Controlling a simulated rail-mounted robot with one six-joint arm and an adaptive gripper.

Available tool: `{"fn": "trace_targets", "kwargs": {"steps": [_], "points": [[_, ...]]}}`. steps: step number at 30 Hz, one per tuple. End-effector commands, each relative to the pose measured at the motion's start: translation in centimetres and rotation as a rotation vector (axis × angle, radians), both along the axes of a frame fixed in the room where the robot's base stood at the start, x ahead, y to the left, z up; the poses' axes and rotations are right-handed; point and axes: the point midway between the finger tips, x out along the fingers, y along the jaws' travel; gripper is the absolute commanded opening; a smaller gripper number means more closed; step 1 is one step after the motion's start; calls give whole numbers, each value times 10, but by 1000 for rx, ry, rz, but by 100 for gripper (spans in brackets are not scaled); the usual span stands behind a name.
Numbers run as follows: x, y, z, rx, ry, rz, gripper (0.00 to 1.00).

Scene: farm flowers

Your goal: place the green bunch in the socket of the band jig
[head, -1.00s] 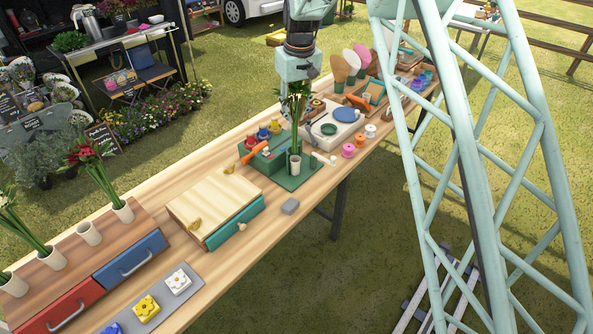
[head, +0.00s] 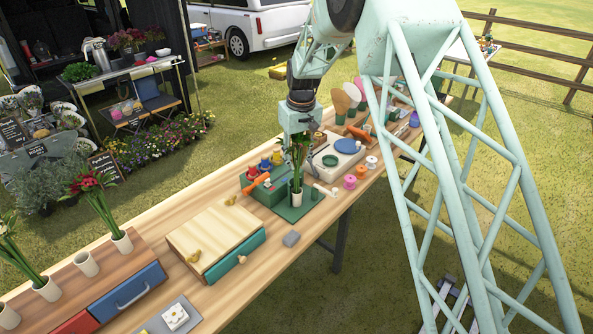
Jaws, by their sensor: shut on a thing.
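The green bunch (head: 298,172), long green stems with a leafy top, stands roughly upright at the middle of the bench. My gripper (head: 298,138) is above it, shut on its upper part; the fingers are small and partly hidden by leaves. The band jig (head: 287,214) is a green base plate with a green block at its left. Its socket, a pale cup (head: 297,200), is directly under the bunch. The lower stems reach the cup's rim in this view; how far they are inside I cannot tell.
An orange-handled tool (head: 256,186) and several coloured spools lie close left of the bunch. A white tray (head: 344,160) stands behind right, with pink and orange spools (head: 350,182) beside it. A wooden drawer box (head: 215,235) and flower cups are nearer left.

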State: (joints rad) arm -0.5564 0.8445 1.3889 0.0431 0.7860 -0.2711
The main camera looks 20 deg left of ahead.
Motion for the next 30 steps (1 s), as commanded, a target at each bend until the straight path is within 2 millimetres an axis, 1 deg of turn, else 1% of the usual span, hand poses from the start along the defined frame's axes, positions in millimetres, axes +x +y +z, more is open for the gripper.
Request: {"fn": "trace_targets", "kwargs": {"steps": [11, 14, 23, 30], "points": [[0, 0, -2, 0, 0, 0, 14], [0, 0, -8, -1, 1, 0, 14], [0, 0, -35, -1, 1, 0, 14], [0, 0, -38, 0, 0, 0, 14]]}}
